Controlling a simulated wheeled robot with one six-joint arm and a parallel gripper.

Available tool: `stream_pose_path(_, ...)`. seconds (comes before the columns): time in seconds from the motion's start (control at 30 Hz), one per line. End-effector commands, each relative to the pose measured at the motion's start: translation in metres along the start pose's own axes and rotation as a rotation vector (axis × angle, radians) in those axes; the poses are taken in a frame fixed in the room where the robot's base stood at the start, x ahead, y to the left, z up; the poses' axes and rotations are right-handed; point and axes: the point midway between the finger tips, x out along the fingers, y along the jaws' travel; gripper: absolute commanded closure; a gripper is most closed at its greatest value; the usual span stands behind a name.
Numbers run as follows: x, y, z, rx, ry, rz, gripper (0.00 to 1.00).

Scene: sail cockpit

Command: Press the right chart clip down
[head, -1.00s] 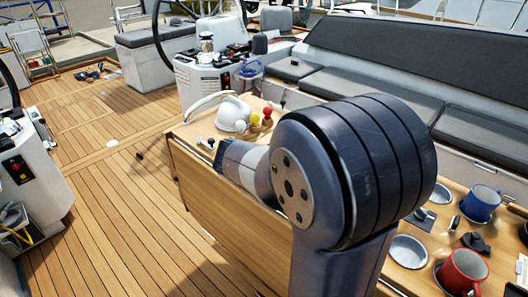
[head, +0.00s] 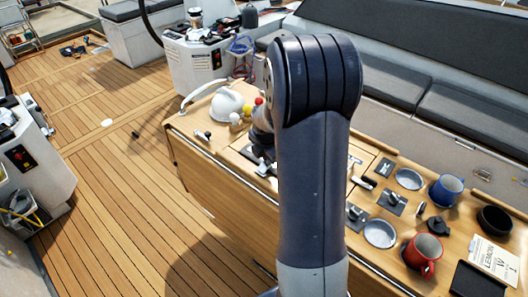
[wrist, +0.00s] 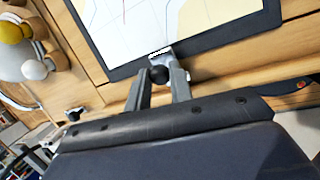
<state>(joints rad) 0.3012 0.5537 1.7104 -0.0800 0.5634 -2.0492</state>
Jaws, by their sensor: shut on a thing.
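A chart clip shows in the wrist view as a small metal plate with a black ball knob (wrist: 158,75), at the near edge of the dark-framed chart (wrist: 155,18). My gripper (wrist: 160,80) has its two grey fingers on either side of the knob and is shut on it. No second clip shows in the wrist view, and I cannot tell whether the clip plate lies fully down. In the head view my own arm hides most of the chart and the clip.
A white dome-shaped item (head: 227,104) and coloured balls stand at the table's left end. On the right are a red mug (head: 424,252), a blue mug (head: 446,188), a dark bowl (head: 495,220) and metal fittings. The wooden deck (head: 110,190) left of the table is open.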

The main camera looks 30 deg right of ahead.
Motion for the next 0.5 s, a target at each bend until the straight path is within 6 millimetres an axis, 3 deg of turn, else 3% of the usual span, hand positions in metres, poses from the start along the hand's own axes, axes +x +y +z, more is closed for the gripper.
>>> stream_pose_path(0.5,0.017,-0.001,0.014,0.068,0.307,-0.054,1.00)
